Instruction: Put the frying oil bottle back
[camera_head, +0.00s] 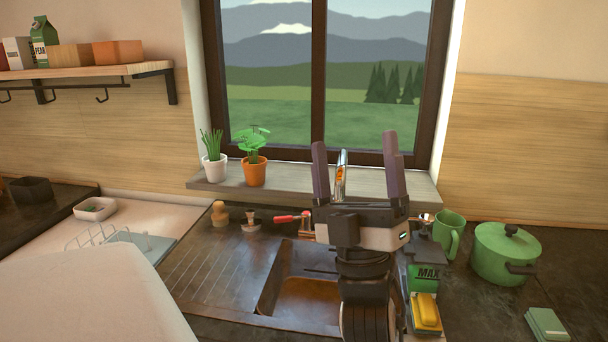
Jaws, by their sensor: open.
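My gripper (355,148) is open in front of the window, above the sink (265,280), with its two purple fingers pointing up and spread apart. A shiny metal piece (341,177), which looks like the tap, shows between the fingers, apparently behind them. I cannot pick out a frying oil bottle for certain.
A yellow sponge (427,310), a green mug (449,234) and a green pot (505,252) stand on the right counter. Two potted plants (254,165) are on the sill (300,183). A wall shelf (100,70) holds cartons and boxes. A pale surface (90,300) fills the lower left.

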